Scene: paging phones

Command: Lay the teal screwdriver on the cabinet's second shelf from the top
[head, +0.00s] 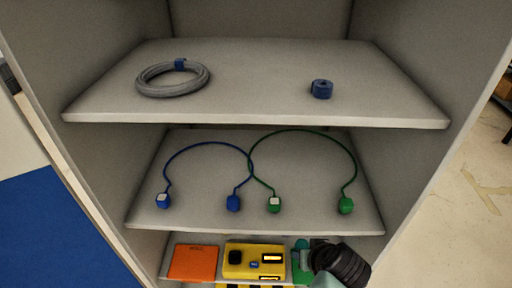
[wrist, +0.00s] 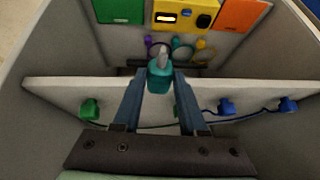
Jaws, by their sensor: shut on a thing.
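My gripper (wrist: 160,82) is shut on the teal screwdriver (wrist: 159,76), whose teal handle sits between the two fingers with a grey part showing beyond it. In the head view my dark gripper is low at the right, by the third visible shelf, with a bit of teal (head: 302,244) beside it. The cabinet's second visible shelf (head: 190,217) holds a blue cord (head: 233,202) and a green cord (head: 346,204); it also shows in the wrist view (wrist: 60,90). The top of the cabinet is out of view.
The upper visible shelf (head: 255,110) holds a grey cable coil (head: 172,80) and a blue roll (head: 321,89). The lower shelf has an orange box (head: 193,262), a yellow device (head: 254,258) and a green box (wrist: 120,10). Cabinet side walls flank the shelves. The second shelf's front strip is mostly bare.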

